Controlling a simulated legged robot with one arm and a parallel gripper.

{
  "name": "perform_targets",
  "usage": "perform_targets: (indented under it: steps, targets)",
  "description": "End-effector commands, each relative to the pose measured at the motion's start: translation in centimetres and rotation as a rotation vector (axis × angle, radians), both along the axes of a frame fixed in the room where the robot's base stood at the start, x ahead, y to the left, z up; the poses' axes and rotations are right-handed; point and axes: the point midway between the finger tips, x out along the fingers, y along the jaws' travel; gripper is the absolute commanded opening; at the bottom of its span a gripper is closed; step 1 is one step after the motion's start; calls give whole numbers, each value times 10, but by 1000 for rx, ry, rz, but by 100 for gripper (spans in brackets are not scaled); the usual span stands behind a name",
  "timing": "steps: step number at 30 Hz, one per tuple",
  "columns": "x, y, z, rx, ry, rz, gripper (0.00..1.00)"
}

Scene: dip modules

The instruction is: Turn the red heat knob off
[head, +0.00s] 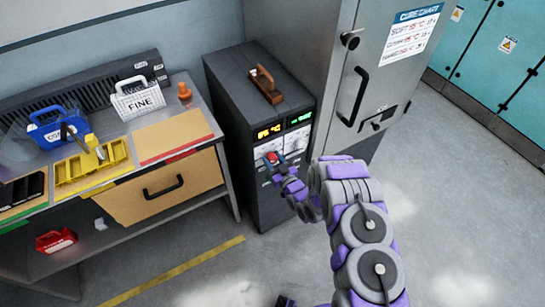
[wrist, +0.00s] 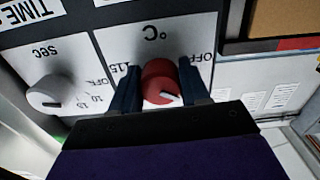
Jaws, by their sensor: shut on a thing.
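The red heat knob (wrist: 160,82) is on the front panel of a dark cabinet (head: 229,105), under a °C label. In the wrist view its white pointer mark faces the lower right, and the labels "115" and "OFF" stand on either side of it. My gripper (wrist: 163,88) is shut on the knob, one dark finger on each side. In the head view the knob (head: 272,156) shows as a small red spot at my gripper (head: 273,160). A white time knob (wrist: 48,95) marked "sec" sits beside it in the wrist view.
Orange and green displays (head: 269,132) glow above the knobs. A wooden-handled item (head: 266,83) lies on the cabinet top. A grey oven-like cabinet with a black handle (head: 359,97) stands to the right. A workbench with a drawer (head: 160,186) stands to the left.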

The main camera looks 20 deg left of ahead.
Motion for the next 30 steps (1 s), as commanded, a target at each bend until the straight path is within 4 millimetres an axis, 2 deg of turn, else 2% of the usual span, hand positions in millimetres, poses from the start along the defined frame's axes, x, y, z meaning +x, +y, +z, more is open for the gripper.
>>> perform_targets:
  steps: [18,30]
  targets:
    - [-1,-2,-7,-363,-407,3,15]
    - [0,-2,-5,-480,-544,3,15]
